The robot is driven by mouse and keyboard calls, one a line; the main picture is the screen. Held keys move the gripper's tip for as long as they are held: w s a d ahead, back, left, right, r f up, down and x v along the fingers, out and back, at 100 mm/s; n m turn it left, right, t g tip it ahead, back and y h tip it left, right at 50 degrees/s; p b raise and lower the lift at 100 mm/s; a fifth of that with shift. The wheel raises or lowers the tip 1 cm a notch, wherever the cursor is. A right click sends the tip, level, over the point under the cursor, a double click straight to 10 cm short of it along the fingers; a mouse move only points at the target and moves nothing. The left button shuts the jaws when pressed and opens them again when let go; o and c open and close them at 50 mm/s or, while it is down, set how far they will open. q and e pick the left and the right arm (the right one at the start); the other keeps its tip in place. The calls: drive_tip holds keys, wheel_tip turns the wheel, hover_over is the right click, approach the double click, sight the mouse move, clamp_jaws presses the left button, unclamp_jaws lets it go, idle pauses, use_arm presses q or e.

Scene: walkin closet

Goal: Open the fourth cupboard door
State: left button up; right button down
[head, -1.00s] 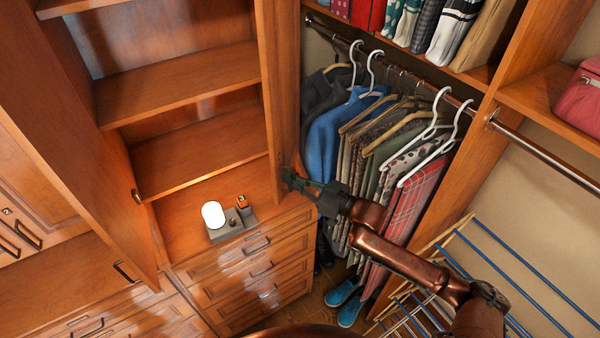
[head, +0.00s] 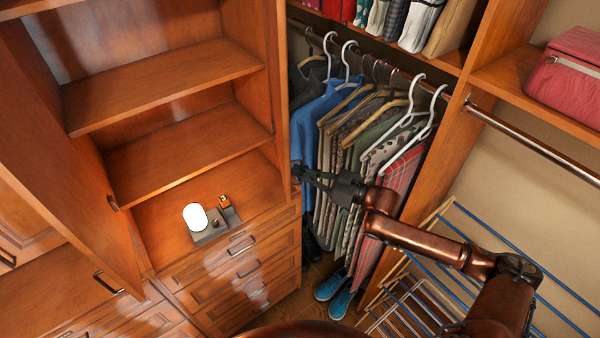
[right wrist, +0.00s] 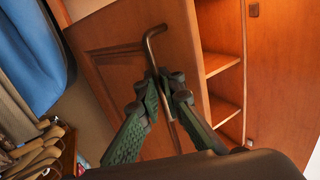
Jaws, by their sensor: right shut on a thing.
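A wooden cupboard door (head: 282,90) stands open at the right side of the shelves and shows nearly edge-on in the head view. In the right wrist view its panelled face (right wrist: 110,65) carries a dark bar handle (right wrist: 149,42). My right gripper (head: 299,172) is at this door's edge. In the right wrist view its green fingers (right wrist: 162,84) are shut around the handle's bar. Another wooden door (head: 60,150) with a dark handle (head: 108,284) stands open at the left of the shelves. My left gripper is not in view.
Drawers (head: 240,270) sit below the open shelves (head: 190,165). A white rounded object (head: 195,217) stands on the lower surface. Hanging clothes (head: 350,130) crowd close to the right of the door. A drying rack (head: 440,270) stands at lower right, near my right arm.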

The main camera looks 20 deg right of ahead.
drive_tip(key=c, duration=2.5)
unclamp_jaws()
drive_tip(key=shift+s, duration=0.1)
drive_tip(key=shift+o, duration=0.2)
drive_tip(key=v, duration=1.2)
